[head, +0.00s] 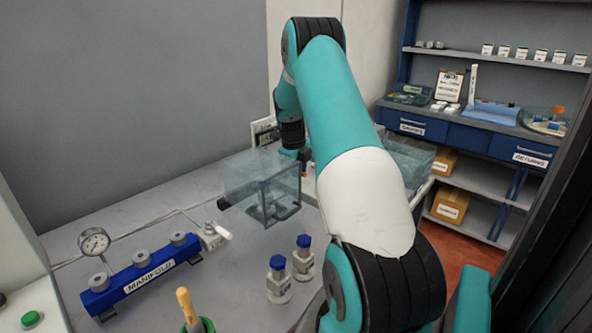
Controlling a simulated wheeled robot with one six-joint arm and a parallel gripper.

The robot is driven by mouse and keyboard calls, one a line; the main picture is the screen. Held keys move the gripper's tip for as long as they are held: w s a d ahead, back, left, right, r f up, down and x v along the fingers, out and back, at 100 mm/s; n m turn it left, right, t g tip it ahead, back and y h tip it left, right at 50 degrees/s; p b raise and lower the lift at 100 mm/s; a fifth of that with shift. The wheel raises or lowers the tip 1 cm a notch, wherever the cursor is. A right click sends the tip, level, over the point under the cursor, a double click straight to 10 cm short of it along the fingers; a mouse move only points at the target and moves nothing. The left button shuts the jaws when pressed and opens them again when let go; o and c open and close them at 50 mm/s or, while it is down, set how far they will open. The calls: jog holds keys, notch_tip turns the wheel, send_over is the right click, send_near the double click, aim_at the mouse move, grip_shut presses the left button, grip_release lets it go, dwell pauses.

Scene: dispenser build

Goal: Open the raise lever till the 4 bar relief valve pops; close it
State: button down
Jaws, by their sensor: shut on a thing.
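My gripper (304,157) is at the back of the bench, beside the right end of a clear box. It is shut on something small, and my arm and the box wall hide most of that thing. I cannot make out for certain which lever is the raise lever. A small valve with a white handle (216,233) sits right of the blue manifold (143,278).
The clear box (258,178) stands mid-bench, with a second clear bin (408,160) behind my arm. A green holder with a wooden-handled tool (188,308) is at the front. A green button (31,318) is at far left. Shelves (490,132) stand at right.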

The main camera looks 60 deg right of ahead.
jog(key=shift+w+r, duration=0.1)
jog(key=shift+w, duration=0.05)
jog(key=c, duration=1.1)
grip_release()
jog(key=a+r+b, duration=0.2)
jog(key=a+r, duration=0.1)
jog(key=r, duration=1.4)
jog(key=shift+a, duration=0.2)
jog(key=shift+w, duration=0.1)
